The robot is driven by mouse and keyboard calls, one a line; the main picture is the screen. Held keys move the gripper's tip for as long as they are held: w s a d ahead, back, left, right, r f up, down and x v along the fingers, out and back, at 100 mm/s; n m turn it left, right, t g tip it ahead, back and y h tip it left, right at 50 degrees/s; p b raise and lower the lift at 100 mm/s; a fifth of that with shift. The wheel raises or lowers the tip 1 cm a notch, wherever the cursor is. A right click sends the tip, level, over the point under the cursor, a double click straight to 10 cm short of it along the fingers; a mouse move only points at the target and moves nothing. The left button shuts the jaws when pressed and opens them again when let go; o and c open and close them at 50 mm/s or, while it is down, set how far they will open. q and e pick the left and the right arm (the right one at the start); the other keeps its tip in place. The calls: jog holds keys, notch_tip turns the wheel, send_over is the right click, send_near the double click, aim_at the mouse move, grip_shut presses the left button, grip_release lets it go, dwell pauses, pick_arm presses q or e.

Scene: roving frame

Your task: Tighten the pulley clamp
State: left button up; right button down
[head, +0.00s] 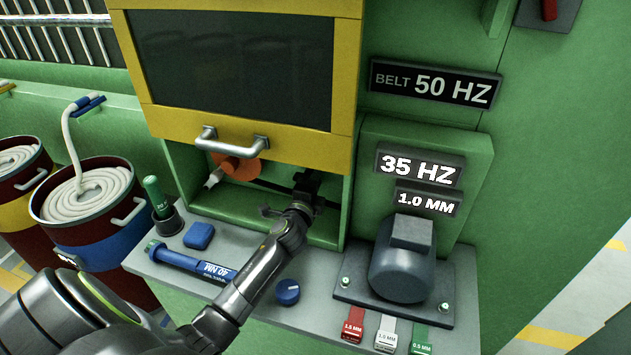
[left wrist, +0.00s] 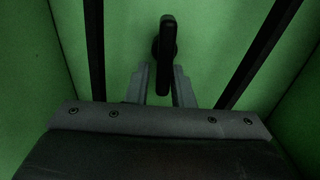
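My left arm reaches under the raised yellow guard (head: 345,60) into the green machine's opening, where its gripper (head: 305,188) is dark and small. In the left wrist view the left gripper's fingers (left wrist: 160,82) are apart, with a gap on both sides of a dark upright lever (left wrist: 167,35), which looks like the clamp handle. The lever stands before the green back wall, its lower end between the fingertips in the picture; I cannot tell how deep it lies. No contact shows. An orange pulley (head: 240,168) sits left of the gripper. My right gripper is out of view.
The grey shelf holds a blue torque tool (head: 192,262), a blue knob (head: 287,292), a blue block (head: 199,235) and a motor (head: 402,262). Red, white and green gauge tags (head: 386,334) hang at its front. Dark belt strands (left wrist: 262,52) flank the left gripper.

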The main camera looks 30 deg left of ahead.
pick_arm(q)
jog(key=shift+o, duration=1.1)
jog(key=shift+s, duration=0.1)
jog(key=v, duration=1.7)
jog(key=shift+s, duration=0.15)
